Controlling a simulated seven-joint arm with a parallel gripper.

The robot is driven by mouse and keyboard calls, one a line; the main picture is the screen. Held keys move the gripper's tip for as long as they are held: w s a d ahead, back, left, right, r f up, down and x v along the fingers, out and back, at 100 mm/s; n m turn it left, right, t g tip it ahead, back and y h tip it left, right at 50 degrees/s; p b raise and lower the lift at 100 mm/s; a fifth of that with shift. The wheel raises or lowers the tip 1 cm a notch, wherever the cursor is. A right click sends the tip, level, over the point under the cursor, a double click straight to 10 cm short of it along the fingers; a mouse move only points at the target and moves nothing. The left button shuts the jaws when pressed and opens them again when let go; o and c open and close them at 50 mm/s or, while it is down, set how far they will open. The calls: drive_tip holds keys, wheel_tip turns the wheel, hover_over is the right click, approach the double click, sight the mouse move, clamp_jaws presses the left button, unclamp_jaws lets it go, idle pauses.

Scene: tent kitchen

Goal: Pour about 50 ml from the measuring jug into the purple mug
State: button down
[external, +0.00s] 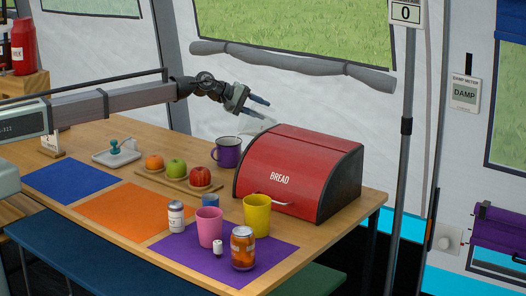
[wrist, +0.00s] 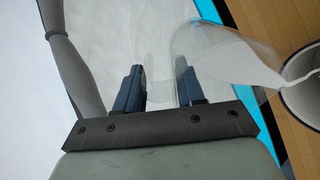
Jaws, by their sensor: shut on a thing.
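My gripper (external: 260,108) is shut on the clear measuring jug (external: 262,125), above the table and near the bread bin's back left corner. In the wrist view the jug (wrist: 203,45) is tilted, its handle side between my gripper's fingers (wrist: 158,88). White liquid (wrist: 240,62) lies towards its lower right end, by the spout. The purple mug (external: 228,152) stands upright on the table, left of the bread bin. In the wrist view the spout end reaches the mug's rim (wrist: 286,105). The mug's contents are unclear.
The red bread bin (external: 300,172) stands close right of the mug. A wooden board (external: 178,183) with fruit lies in front left. Bare table lies behind the fruit.

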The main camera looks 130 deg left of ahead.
drive_tip(key=shift+s+d+r+t+y, duration=0.25)
drive_tip(key=shift+r+t+y, duration=0.05)
drive_tip(key=shift+t+y, duration=0.1)
idle(1.2)
drive_tip(key=shift+s+d+r+y, duration=0.2)
drive_tip(key=shift+s+d+y, duration=0.1)
drive_tip(key=shift+s+d, duration=0.2)
idle(0.9)
drive_tip(key=shift+w+a, duration=0.1)
drive_tip(key=shift+w+a+f, duration=0.15)
drive_tip(key=shift+w+a, duration=0.3)
drive_tip(key=shift+a, duration=0.05)
drive_tip(key=shift+w+a+f+g+h, duration=0.5)
drive_tip(key=shift+g+h, duration=0.2)
drive_tip(key=shift+h, duration=0.3)
drive_tip(key=shift+a, duration=0.2)
drive_tip(key=shift+d+h, duration=0.1)
drive_tip(key=shift+h, duration=0.2)
drive_tip(key=shift+w, duration=0.1)
